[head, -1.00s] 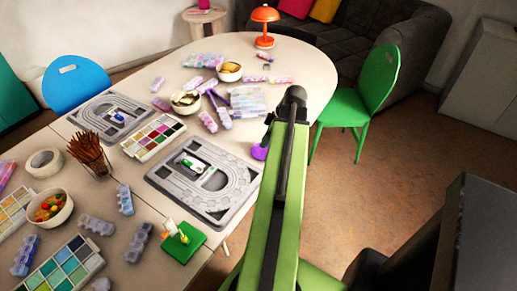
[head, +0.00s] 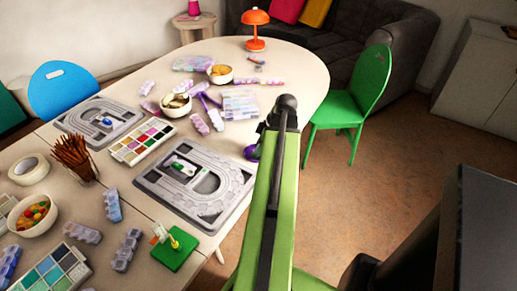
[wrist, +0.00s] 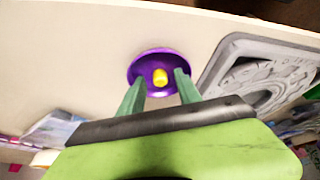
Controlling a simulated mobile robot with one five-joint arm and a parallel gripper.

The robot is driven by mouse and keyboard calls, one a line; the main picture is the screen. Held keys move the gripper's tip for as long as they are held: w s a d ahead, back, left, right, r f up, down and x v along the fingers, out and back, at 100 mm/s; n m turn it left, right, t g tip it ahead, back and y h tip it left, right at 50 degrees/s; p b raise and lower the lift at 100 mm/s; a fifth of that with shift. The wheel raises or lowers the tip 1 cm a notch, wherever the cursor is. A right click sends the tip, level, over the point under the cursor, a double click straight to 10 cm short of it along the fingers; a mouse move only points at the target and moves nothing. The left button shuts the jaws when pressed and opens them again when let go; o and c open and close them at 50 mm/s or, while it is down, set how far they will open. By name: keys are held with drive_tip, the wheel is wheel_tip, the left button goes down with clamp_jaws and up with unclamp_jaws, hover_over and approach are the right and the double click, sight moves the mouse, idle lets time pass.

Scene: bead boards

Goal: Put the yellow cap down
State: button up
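The yellow cap (wrist: 160,77) stands in the middle of a round purple dish (wrist: 137,72) on the table in the wrist view. My gripper (wrist: 160,76) has its two green fingers apart, one on each side of the cap, with a visible gap to it. The fingertips are over the dish; their exact height above it is hard to judge. In the head view, part of the purple dish (head: 251,152) shows beside my arm at the table's right edge, and the cap and my fingers are hidden there.
A grey bead board (head: 216,211) lies close to the dish, with a second board (head: 74,123) farther left. A green block (head: 176,257) with a yellow post stands near the front edge. Bowls, paint palettes and bead boxes crowd the table. A green chair (head: 367,85) stands to the right.

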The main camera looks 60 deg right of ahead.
drive_tip(key=shift+r, duration=0.1)
drive_tip(key=shift+r+p, duration=0.25)
drive_tip(key=shift+p, duration=0.1)
drive_tip(key=p+v, duration=1.1)
drive_tip(key=v, duration=0.1)
drive_tip(key=shift+w, duration=0.1)
